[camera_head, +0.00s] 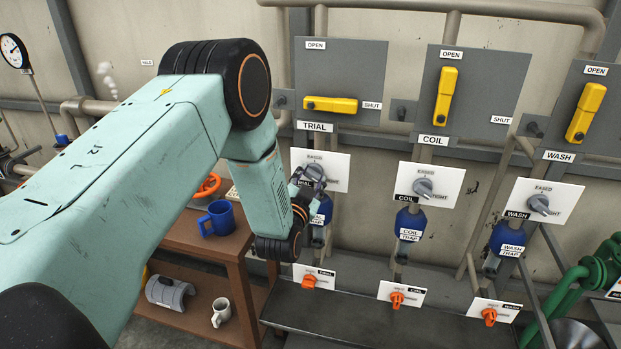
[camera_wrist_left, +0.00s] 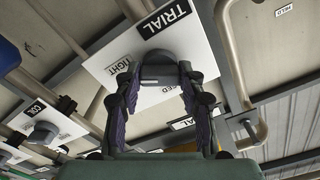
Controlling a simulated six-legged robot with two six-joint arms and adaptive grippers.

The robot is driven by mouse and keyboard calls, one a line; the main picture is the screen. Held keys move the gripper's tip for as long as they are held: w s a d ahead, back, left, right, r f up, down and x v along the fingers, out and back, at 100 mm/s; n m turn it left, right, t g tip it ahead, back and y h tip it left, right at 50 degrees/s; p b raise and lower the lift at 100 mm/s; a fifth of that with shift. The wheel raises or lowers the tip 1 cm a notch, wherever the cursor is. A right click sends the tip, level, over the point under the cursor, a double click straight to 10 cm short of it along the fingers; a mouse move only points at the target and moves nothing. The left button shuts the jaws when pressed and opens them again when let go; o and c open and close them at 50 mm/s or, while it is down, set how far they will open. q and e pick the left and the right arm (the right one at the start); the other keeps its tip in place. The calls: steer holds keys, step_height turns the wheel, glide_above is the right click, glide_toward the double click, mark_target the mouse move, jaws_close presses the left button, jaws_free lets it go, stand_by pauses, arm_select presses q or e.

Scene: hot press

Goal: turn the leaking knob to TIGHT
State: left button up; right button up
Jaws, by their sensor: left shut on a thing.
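My left gripper (camera_head: 304,183) is at the TRIAL plate (camera_head: 334,166), with its fingers closed around the grey TRIAL knob (camera_head: 315,171). In the left wrist view the two fingers (camera_wrist_left: 158,80) sit on either side of this knob (camera_wrist_left: 160,60). The plate reads TIGHT and EASED, with EASED partly covered; the knob's exact setting is hard to tell. The grey COIL knob (camera_head: 423,188) and WASH knob (camera_head: 541,205) are free on their plates to the right. White puffs (camera_head: 107,78) show by a pipe at the upper left. My right gripper is out of view.
Yellow levers for TRIAL (camera_head: 331,105), COIL (camera_head: 446,95) and WASH (camera_head: 586,112) stand above. Blue traps and small orange knobs are below. A wooden shelf (camera_head: 215,245) holds a blue mug (camera_head: 218,219). Green pipes (camera_head: 590,272) are at the lower right.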

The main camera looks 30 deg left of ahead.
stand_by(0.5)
arm_select(q)
steer(key=o, duration=1.2)
steer(key=shift+c, duration=0.2)
steer(key=v, duration=1.2)
